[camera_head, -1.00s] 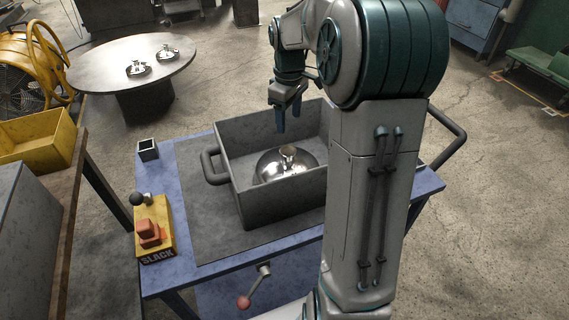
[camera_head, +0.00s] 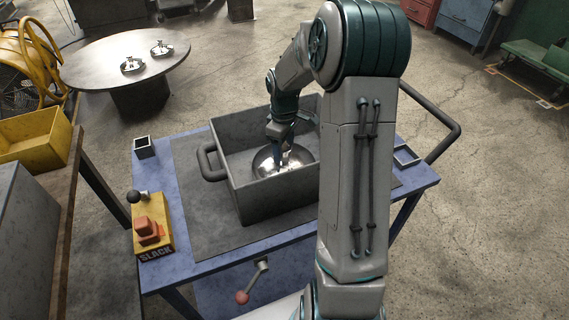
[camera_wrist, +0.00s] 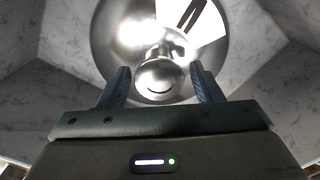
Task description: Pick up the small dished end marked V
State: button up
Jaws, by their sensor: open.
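A shiny metal dished end (camera_head: 302,156) with a short neck lies inside the grey box (camera_head: 275,197) on the cart. In the wrist view the dished end (camera_wrist: 112,42) fills the upper middle, with its round neck (camera_wrist: 158,80) facing me. A pale patch with a dark stroke shows on its upper right; I cannot tell whether it is a V or a reflection. My gripper (camera_head: 283,162) is down inside the box over the dish. In the wrist view my gripper (camera_wrist: 160,72) is open, with one finger on each side of the neck and visible gaps between.
Box walls surround my gripper closely. A round table (camera_head: 100,72) behind holds two small metal pieces (camera_head: 131,65).

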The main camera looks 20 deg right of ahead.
jog(key=shift+f, duration=0.95)
grip_shut()
jog(key=shift+w+r, duration=0.1)
jog(key=shift+r, duration=0.05)
